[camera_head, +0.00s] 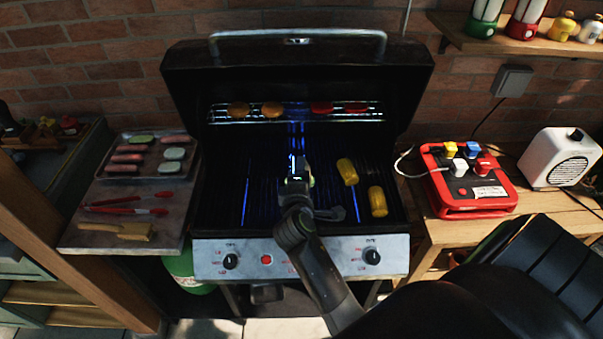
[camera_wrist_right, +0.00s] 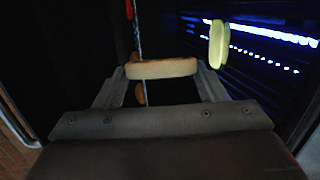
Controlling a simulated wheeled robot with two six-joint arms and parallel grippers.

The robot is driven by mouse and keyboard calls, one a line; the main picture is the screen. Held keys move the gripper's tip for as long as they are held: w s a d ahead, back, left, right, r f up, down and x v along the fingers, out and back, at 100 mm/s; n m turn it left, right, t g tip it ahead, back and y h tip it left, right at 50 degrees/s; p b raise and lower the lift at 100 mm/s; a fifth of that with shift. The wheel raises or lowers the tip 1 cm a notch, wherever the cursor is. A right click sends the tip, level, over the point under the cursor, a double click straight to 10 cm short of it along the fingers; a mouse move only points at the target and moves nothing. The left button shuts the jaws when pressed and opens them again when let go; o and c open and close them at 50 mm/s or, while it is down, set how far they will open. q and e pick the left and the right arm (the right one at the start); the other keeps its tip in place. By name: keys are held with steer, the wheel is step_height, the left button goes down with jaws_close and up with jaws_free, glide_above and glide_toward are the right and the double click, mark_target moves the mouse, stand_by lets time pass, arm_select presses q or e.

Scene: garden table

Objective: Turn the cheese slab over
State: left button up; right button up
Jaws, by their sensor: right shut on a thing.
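My right gripper (camera_head: 297,178) is over the middle of the grill grate (camera_head: 265,200), its arm coming in from the lower right. In the right wrist view my right gripper (camera_wrist_right: 163,72) is shut on a pale cream slab (camera_wrist_right: 162,68), which I take for the cheese slab. The slab spans between the two fingertips and shows its narrow edge. In the head view the gripper mostly hides it, and I cannot tell whether it touches the grate. My left gripper is not in view.
Two yellow corn pieces (camera_head: 377,201) lie on the grate right of the gripper. A yellow-green piece (camera_wrist_right: 218,45) shows beyond the right finger. The upper rack (camera_head: 295,116) holds round orange and red pieces. The open lid (camera_head: 296,75) stands behind. A side shelf (camera_head: 75,235) holds a tray and red tongs.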

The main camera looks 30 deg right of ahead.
steer(key=f+n, duration=0.2)
steer(key=n, duration=0.3)
steer(key=f+n, duration=0.2)
steer(key=n, duration=0.4)
steer(key=f+n+t, duration=0.1)
steer(key=n, duration=0.4)
steer(key=shift+s+d+f+h, duration=0.2)
steer(key=shift+s+f+h, duration=0.05)
steer(key=shift+f+h, duration=0.15)
step_height(320, 180, down, 4)
steer(key=n+b, duration=0.1)
steer(key=b, duration=0.2)
steer(key=shift+r+n, duration=0.1)
steer(key=shift+n, duration=0.2)
steer(key=shift+f+b, duration=0.8)
steer(key=shift+f, duration=0.05)
steer(key=shift+f, duration=0.15)
steer(key=shift+f+b, duration=0.25)
steer(key=shift+b, duration=0.1)
steer(key=o, duration=1.1)
steer(key=shift+c, duration=0.2)
